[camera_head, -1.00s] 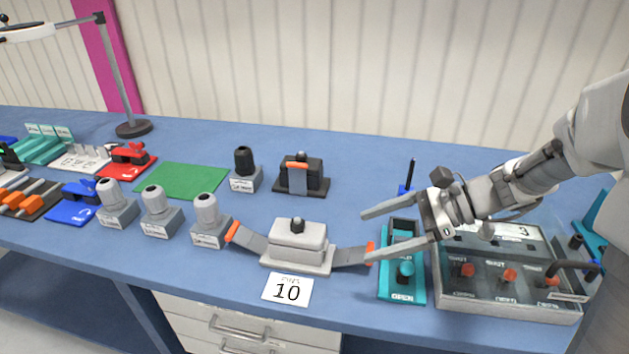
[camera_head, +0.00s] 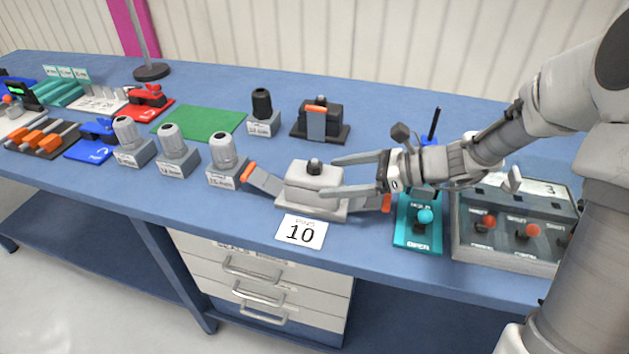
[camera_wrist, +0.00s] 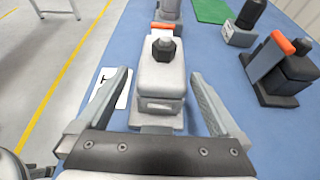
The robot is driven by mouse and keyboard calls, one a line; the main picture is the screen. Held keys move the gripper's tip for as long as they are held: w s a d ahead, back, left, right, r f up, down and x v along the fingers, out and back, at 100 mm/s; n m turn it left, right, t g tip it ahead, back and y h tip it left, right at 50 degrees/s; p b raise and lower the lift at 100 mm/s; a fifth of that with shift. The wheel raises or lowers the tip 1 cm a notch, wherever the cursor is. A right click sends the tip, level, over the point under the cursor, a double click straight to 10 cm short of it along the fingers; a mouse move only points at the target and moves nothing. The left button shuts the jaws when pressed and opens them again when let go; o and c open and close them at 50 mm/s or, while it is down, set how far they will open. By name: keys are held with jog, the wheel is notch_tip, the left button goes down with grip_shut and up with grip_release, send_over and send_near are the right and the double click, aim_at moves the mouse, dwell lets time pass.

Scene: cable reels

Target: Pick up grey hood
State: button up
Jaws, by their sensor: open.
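The grey hood (camera_head: 313,178) is a light grey box with a black knob on top. It sits upright on a pale base on the blue bench, with orange-tipped levers folded out at its left and right. My gripper (camera_head: 330,176) is open and empty, reaching in from the right with its fingertips at the hood's right side. In the wrist view the hood (camera_wrist: 160,82) lies between and ahead of the two spread fingers (camera_wrist: 160,74). I cannot tell whether a finger touches it. The right lever (camera_head: 385,203) is partly hidden behind my gripper.
A black hood with an orange-tipped lever (camera_head: 318,122) is behind. A teal fixture (camera_head: 417,222) and a switch box (camera_head: 510,225) are at right.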

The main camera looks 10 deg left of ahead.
aim_at(314, 177)
jog(key=b+x, duration=0.1)
jog(key=x, duration=0.4)
jog(key=shift+w+a, duration=0.2)
jog(key=shift+a, duration=0.15)
jog(key=shift+r, duration=0.1)
jog(key=c, duration=1.5)
